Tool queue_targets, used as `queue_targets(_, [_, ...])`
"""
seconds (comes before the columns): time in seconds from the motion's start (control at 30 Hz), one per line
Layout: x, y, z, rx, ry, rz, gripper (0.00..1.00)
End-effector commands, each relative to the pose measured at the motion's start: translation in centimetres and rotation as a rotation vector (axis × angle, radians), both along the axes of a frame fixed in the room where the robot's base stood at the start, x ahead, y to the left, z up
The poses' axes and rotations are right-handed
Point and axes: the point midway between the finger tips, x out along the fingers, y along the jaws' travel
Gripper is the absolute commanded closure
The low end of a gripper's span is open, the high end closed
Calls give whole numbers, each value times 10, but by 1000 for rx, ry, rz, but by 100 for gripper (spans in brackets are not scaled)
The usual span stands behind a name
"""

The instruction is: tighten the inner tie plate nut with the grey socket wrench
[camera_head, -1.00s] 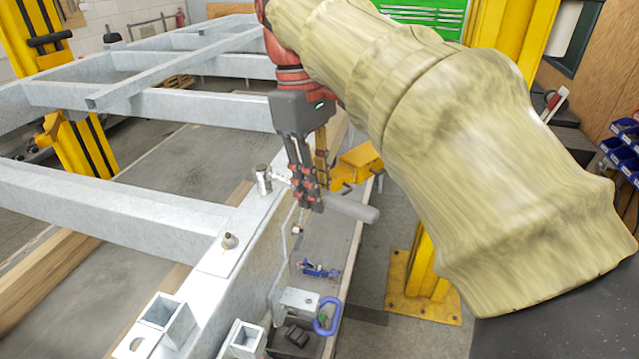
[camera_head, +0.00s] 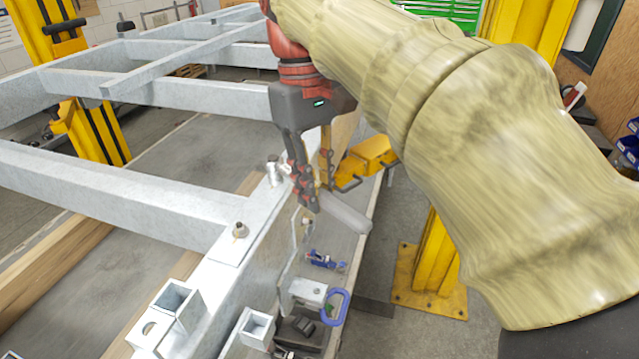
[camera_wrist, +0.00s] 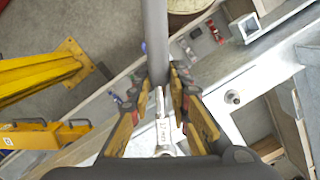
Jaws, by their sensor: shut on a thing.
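My gripper (camera_head: 317,196) is shut on the grey socket wrench (camera_head: 346,213), with one finger on each side of its handle. The thick round handle sticks out past the fingers toward the right, and in the wrist view the handle (camera_wrist: 155,35) runs up to the top edge. The wrench's bright metal socket end (camera_head: 272,172) stands upright at the far part of the steel rail; any nut beneath it is hidden. It shows below the fingers in the wrist view (camera_wrist: 164,138), marked with small lettering. Another nut (camera_head: 240,231) on a stud sits uncovered on the nearer tie plate (camera_head: 226,250).
The galvanised frame's crossbeams (camera_head: 110,185) run left. A yellow post (camera_head: 435,270) rises at the right. A blue tool (camera_head: 325,261) and a purple-blue handle (camera_head: 336,307) lie on the lower ledge.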

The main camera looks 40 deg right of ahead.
Motion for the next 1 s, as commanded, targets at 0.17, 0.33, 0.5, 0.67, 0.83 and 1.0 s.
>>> queue_targets(0.17, [0, -2, 1, 1, 0, 17, 100])
queue_targets(0.33, [2, -15, 1, 0, 0, 124, 100])
queue_targets(0.5, [4, -24, 1, 1, 0, 198, 100])
queue_targets(0.67, [7, -35, 0, 0, 0, 295, 100])
queue_targets(0.83, [11, -45, 0, 0, -1, 384, 100])
queue_targets(1.0, [15, -53, 0, 1, -1, 470, 100])
